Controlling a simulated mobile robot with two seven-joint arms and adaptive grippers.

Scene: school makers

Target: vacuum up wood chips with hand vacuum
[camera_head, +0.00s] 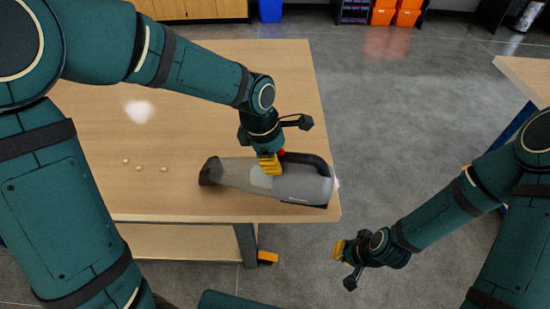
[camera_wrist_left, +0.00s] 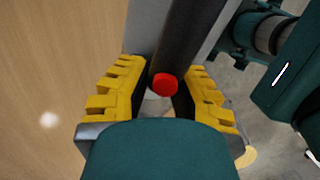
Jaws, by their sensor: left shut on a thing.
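The grey and black hand vacuum (camera_head: 300,184) lies on the wooden table near its right front corner, its dark nozzle pointing left. My left gripper (camera_head: 269,163) is over the vacuum from above, shut on its black handle. In the left wrist view the yellow fingers (camera_wrist_left: 157,95) stand on both sides of the dark handle (camera_wrist_left: 182,40), with a red button (camera_wrist_left: 164,86) between them. Several small wood chips (camera_head: 139,166) lie on the table left of the nozzle. My right gripper (camera_head: 341,254) hangs over the floor right of the table; its fingers are too small to judge.
The wooden table (camera_head: 200,205) is otherwise bare around the chips, with a lower shelf (camera_head: 180,242) beneath. Another table (camera_head: 528,75) stands at the right edge. Orange bins (camera_head: 395,14) and a blue bin (camera_head: 270,10) stand at the back. Open grey floor lies between the tables.

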